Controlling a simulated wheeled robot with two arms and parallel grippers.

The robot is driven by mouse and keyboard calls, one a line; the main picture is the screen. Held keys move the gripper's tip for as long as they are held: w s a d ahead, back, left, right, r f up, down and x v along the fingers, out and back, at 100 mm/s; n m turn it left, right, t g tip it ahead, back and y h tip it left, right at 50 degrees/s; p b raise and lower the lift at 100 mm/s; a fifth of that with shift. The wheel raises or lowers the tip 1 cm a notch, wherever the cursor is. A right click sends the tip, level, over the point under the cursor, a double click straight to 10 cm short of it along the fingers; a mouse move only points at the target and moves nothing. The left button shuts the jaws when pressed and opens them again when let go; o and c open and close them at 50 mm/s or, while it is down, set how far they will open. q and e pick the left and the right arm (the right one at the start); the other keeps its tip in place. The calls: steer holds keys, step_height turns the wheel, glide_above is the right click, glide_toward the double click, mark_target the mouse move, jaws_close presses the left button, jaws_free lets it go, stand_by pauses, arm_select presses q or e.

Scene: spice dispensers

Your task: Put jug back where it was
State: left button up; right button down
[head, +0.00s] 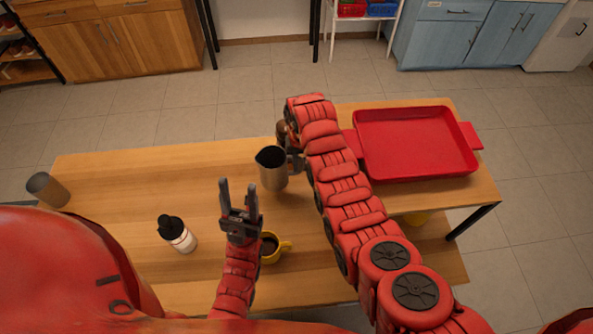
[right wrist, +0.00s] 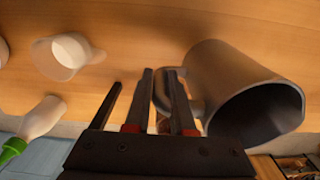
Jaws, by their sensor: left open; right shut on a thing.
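The metal jug (head: 273,172) is grey with a dark open top and looks upright over the middle of the wooden table (head: 110,180). I cannot tell whether its base touches the table. My right gripper (head: 294,162) is shut on the jug's handle, on the jug's right side, partly hidden by my arm. In the right wrist view, the jug (right wrist: 225,75) is at the right, with its handle between the fingers of my right gripper (right wrist: 162,85). My left gripper (head: 238,190) is open and empty, in front of and left of the jug.
A yellow mug (head: 284,248) with dark liquid stands near my left gripper. A white bottle with a black cap (head: 178,234) and a grey cup (head: 48,190) are left. A red tray (head: 415,174) is right. A white cup (right wrist: 62,56) and green-capped bottle (right wrist: 38,122) show in the wrist view.

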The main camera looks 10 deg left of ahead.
mark_target(300, 170)
steer(key=shift+w+a+f, duration=0.1)
steer(key=shift+w+f, duration=0.05)
steer(key=shift+f, duration=2.35)
steer(key=shift+b, duration=0.35)
